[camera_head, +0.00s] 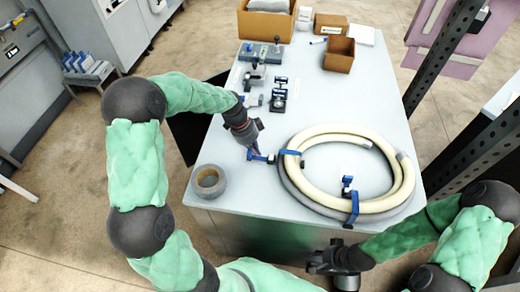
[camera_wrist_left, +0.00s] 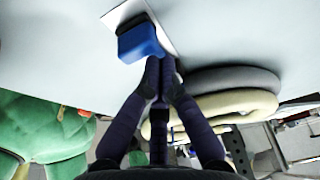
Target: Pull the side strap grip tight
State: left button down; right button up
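A coiled cream-and-grey hose (camera_head: 398,203) lies on the table, bound by blue straps. A side strap with a blue grip (camera_head: 262,157) sticks out from the coil's left side. A front strap (camera_head: 352,213) crosses the coil's near right part. My left gripper (camera_head: 252,149) is down at the side grip. In the left wrist view its fingertips (camera_wrist_left: 161,66) are close together at the lower right edge of a blue block (camera_wrist_left: 141,41); I cannot tell if anything is between them. My right gripper (camera_head: 322,262) is off the table's front edge, empty; its finger gap is unclear.
A grey tape roll (camera_head: 209,181) stands at the table's front left. Small blue-and-black devices (camera_head: 278,95) are on the table behind my left gripper. Cardboard boxes (camera_head: 339,54) sit at the back. Dark posts (camera_head: 430,60) rise at the right.

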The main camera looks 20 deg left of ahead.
pick_arm(q)
jog(key=shift+s+a+b, duration=0.2)
jog(key=shift+a+b, duration=0.1)
jog(key=shift+a, duration=0.45)
jog(key=shift+w+d, duration=0.15)
jog(key=shift+d, duration=0.35)
jog(key=d, duration=0.3)
jog(key=shift+w, duration=0.4)
jog(key=w+p+v, duration=0.1)
jog(key=v, duration=0.9)
jog(key=shift+s, duration=0.5)
